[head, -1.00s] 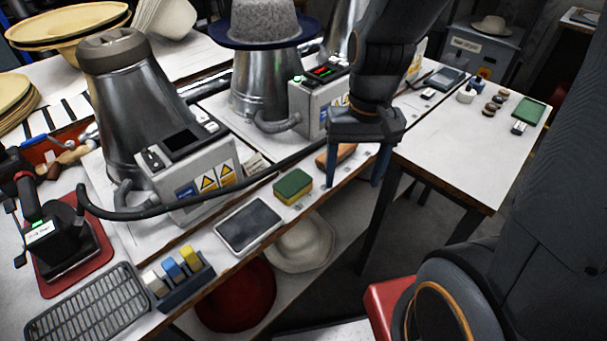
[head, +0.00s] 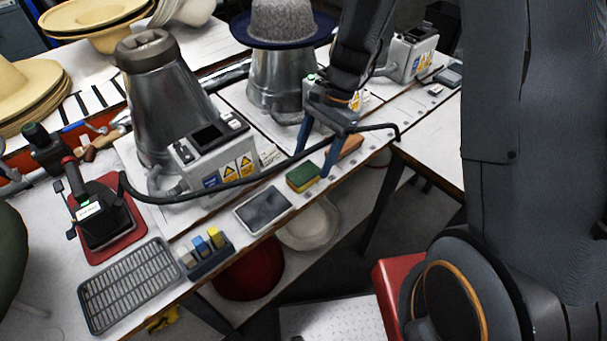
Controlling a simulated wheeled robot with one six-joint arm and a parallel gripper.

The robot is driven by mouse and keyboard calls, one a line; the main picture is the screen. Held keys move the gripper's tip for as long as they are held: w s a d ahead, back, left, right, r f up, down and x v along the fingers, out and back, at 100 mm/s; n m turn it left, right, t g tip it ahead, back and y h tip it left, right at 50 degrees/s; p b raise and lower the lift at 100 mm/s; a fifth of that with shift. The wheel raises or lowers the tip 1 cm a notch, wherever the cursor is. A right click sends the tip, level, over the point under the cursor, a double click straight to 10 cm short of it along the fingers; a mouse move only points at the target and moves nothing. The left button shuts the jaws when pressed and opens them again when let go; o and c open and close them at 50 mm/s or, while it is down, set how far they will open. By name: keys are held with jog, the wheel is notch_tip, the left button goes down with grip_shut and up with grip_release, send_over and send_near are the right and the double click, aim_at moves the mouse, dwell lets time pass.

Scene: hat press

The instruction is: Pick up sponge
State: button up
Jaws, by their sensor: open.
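The sponge (head: 303,176), green on top with a yellow lower layer, lies on the white bench near its front edge, right of a grey tablet-like pad. My gripper (head: 312,163) is open, its two blue fingers pointing down. In the picture one finger shows behind the sponge and the other at its right side. I cannot tell whether a finger touches the sponge. Nothing shows held between the fingers.
The grey pad (head: 263,207) lies left of the sponge; a brown block (head: 349,146) lies right. A black hose (head: 240,184) runs behind the sponge. Metal hat-press cones (head: 165,100) and control boxes (head: 212,155) stand behind. A drying rack (head: 128,285) lies front left.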

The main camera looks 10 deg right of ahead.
aim_at(305, 171)
jog(key=shift+w+a+p+x, duration=0.1)
jog(key=shift+p+x, duration=0.3)
jog(key=shift+x, duration=0.8)
jog(key=shift+w+a+p+x, duration=0.15)
jog(key=shift+p+x, duration=0.25)
jog(key=shift+x, duration=0.8)
jog(key=shift+c, duration=0.5)
jog(key=c, duration=1)
